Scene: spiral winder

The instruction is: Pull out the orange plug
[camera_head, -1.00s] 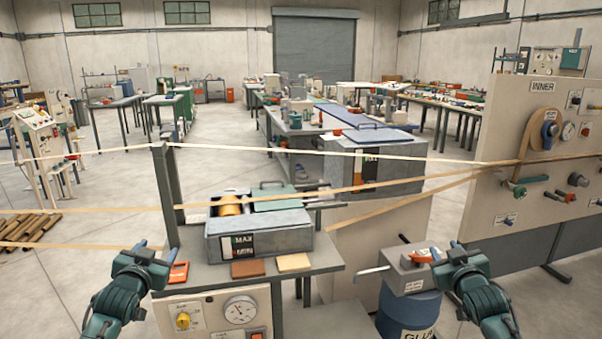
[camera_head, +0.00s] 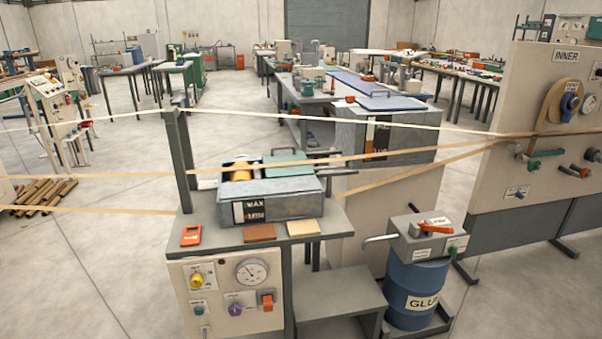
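No part is clearly recognisable as the orange plug; several orange parts show. An orange-red square part (camera_head: 267,299) sits on the front control panel (camera_head: 222,322) under the bench, right of a purple knob (camera_head: 236,309). An orange lever (camera_head: 435,228) lies on top of the grey box on the glue drum. A flat orange piece (camera_head: 191,236) lies on the bench's left front. Neither of my grippers is in view.
The bench (camera_head: 215,239) carries a grey trough (camera_head: 275,207) and brown and tan blocks. Pale strips cross above it toward the INNER panel. A blue glue drum (camera_head: 420,277) and a low grey step (camera_head: 338,291) stand right of the bench. Open floor lies at lower left.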

